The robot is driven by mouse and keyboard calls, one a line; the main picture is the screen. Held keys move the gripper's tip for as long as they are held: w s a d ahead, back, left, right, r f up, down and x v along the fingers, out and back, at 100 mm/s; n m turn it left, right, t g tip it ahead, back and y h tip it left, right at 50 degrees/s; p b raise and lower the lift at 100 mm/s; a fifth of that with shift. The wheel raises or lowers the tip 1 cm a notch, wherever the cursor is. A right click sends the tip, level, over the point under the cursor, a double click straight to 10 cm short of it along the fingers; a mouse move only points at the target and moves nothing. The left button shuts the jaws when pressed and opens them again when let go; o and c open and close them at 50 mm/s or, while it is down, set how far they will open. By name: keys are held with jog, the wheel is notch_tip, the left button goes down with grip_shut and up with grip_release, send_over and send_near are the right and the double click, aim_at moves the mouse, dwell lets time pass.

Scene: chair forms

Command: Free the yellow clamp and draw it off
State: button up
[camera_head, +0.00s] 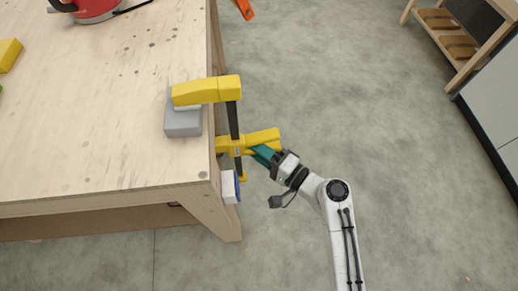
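The yellow clamp (208,91) sits at the right edge of the wooden table (90,150). Its upper yellow jaw lies over a grey block (182,122) on the tabletop. Its dark bar runs down past the table edge to a lower yellow part (262,138) beside the table's side. My gripper (264,153), with teal fingers, reaches from the lower right to this lower part. The fingertips meet or overlap the yellow part in the picture, and I cannot tell whether they are shut on it. A small white and blue piece (229,187) shows just below, by the table edge.
A yellow block (9,54) lies at the far left. An orange object (244,9) shows beyond the table. A wooden shelf unit (440,25) stands top right. The floor right of the table is largely clear.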

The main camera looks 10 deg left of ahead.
jog(key=shift+s+a+f, duration=0.1)
jog(key=shift+f, duration=0.1)
grip_shut()
jog(key=shift+r, duration=0.1)
notch_tip(320, 180, down, 4)
jog(key=b, duration=0.3)
jog(key=shift+b, duration=0.4)
jog(key=shift+r, duration=0.25)
dwell(0.3)
jog(key=shift+r, duration=0.15)
